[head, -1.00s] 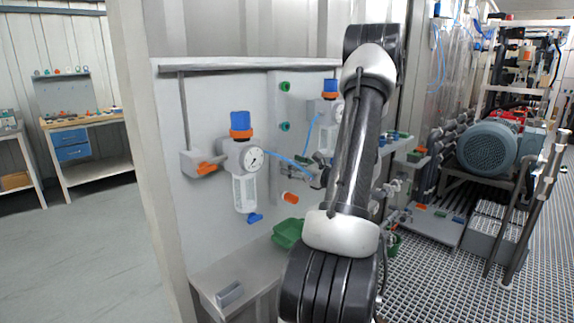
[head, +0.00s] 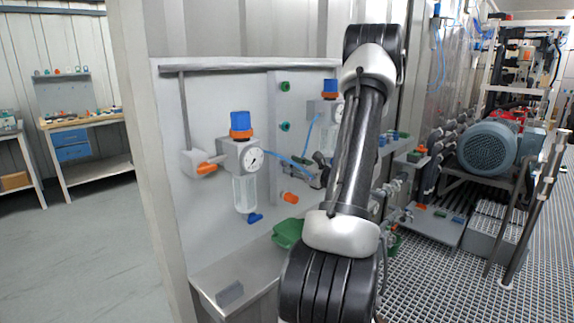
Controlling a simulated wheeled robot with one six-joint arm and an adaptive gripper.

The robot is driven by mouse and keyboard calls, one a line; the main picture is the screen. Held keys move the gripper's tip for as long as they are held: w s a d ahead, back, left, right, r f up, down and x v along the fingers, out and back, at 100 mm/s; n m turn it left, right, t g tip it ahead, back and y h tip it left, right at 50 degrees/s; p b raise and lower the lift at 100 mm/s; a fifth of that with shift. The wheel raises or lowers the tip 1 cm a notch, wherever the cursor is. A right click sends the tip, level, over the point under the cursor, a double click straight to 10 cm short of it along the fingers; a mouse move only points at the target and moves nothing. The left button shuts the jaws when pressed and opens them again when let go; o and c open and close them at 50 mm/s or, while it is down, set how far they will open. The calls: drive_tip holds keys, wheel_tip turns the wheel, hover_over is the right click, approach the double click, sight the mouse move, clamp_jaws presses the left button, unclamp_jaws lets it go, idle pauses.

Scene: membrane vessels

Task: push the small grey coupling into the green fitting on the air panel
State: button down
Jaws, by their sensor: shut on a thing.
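The air panel (head: 215,110) is a pale grey board with regulators on it. Two green fittings stick out of its upper part, an upper one (head: 285,87) and a lower one (head: 285,126); I cannot tell which one the task means. My gripper (head: 314,177) is in front of the panel, below and right of both green fittings and apart from them. It is mostly hidden behind my arm and small in the picture. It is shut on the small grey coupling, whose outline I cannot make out.
A regulator with a gauge (head: 253,159) and a blue knob stands left of my gripper, a second (head: 325,108) behind my arm. An orange fitting (head: 290,198) sits below. A green bin (head: 287,233) and a grey block (head: 229,292) are on the shelf.

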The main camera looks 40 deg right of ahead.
drive_tip(key=shift+s, duration=0.1)
drive_tip(key=shift+s+d, duration=0.2)
drive_tip(key=shift+s, duration=2.65)
wheel_tip(320, 180, up, 26)
drive_tip(key=s, duration=0.1)
drive_tip(key=shift+w, duration=0.1)
drive_tip(key=shift+w+a, duration=0.15)
drive_tip(key=shift+w, duration=2.65)
